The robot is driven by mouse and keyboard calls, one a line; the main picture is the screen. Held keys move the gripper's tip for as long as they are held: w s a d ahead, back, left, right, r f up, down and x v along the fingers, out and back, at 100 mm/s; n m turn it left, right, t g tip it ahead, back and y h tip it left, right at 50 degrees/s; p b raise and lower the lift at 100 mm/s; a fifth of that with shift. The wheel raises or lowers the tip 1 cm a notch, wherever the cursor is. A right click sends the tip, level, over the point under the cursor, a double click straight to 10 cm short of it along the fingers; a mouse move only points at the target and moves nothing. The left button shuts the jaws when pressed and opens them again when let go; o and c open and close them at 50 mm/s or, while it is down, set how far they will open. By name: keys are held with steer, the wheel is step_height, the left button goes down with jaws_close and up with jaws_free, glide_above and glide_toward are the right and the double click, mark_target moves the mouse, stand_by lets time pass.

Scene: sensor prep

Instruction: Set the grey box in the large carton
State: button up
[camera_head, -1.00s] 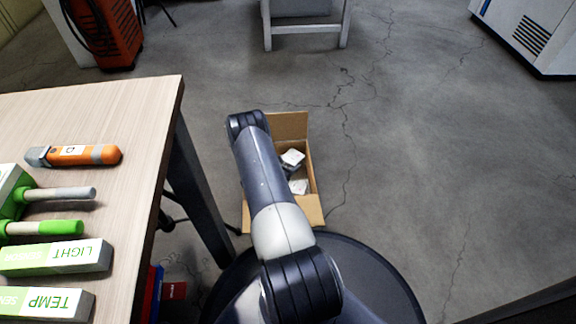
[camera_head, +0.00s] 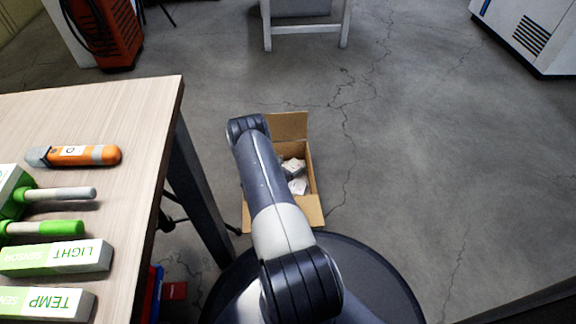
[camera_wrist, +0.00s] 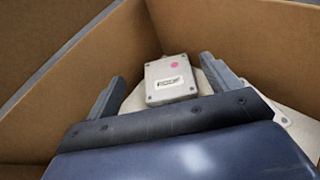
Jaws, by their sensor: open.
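The grey box (camera_wrist: 170,82), with a label, a pink dot and corner screws, lies inside the large carton (camera_wrist: 235,35) in the wrist view. My gripper (camera_wrist: 168,76) is open inside the carton, one finger on each side of the box, with gaps between. A rounded pale thing shows partly beneath or behind the box. In the head view the open carton (camera_head: 312,205) stands on the floor, partly behind my arm. Pale items (camera_head: 294,169) show in it; my gripper is hidden there.
A wooden table (camera_head: 130,110) stands at left with an orange tool (camera_head: 85,155), green-handled tools and sensor boxes (camera_head: 55,257). Another pale box (camera_wrist: 293,125) lies in the carton beside my right finger. Open floor (camera_head: 430,170) lies to the right.

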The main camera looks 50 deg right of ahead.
steer(key=shift+r, duration=0.1)
steer(key=shift+r, duration=0.25)
steer(key=p+v, duration=0.3)
steer(key=v, duration=0.4)
steer(key=shift+a+r, duration=0.2)
steer(key=shift+r, duration=0.2)
steer(key=shift+c, duration=0.5)
